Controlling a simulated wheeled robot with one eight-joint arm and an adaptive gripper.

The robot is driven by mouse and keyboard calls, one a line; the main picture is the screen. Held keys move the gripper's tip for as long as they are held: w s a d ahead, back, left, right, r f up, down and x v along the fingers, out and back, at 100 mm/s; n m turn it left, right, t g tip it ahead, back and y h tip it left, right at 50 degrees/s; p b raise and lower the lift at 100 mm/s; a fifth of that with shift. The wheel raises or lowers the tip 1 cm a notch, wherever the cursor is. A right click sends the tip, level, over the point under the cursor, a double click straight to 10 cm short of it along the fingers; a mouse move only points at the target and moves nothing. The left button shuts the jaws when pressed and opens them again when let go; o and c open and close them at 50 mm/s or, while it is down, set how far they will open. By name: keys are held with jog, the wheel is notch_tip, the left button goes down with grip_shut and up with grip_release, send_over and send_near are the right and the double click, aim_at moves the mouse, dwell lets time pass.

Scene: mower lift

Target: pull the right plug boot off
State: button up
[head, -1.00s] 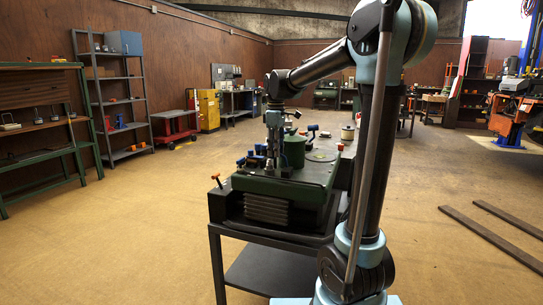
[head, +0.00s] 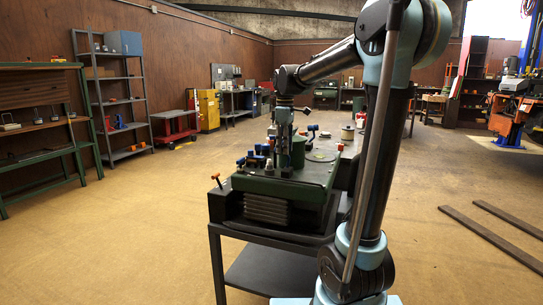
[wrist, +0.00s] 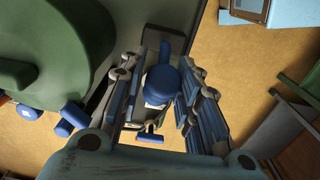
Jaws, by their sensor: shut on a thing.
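A blue plug boot (wrist: 160,84) with a pale part below it sits between the two fingers of my gripper (wrist: 163,74) in the wrist view. The gripper is shut on it. I cannot tell whether this boot is still on its plug. In the head view my gripper (head: 284,142) points down over the near left part of the green mower engine (head: 285,187), beside an upright green cylinder (head: 298,152). The boot is too small to make out there.
In the wrist view a large green round part (wrist: 50,60) lies left of my gripper, with a blue-ended piece (wrist: 70,118) near it. The engine stands on a dark cart (head: 265,268). Open floor lies left.

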jog(key=shift+s+d, duration=0.2)
jog(key=shift+d, duration=0.4)
jog(key=shift+s+d, duration=0.15)
jog(key=shift+d, duration=0.55)
jog(key=shift+s+d+f, duration=0.15)
jog(key=shift+s+d, duration=0.05)
jog(key=shift+d, duration=0.3)
jog(key=shift+s+d+f, duration=0.15)
jog(key=shift+s+d, duration=0.05)
jog(key=shift+d, duration=0.25)
jog(key=o, duration=0.6)
jog(key=shift+c, duration=0.2)
jog(key=shift+o, duration=0.6)
jog(key=shift+r, duration=0.1)
notch_tip(320, 180, up, 7)
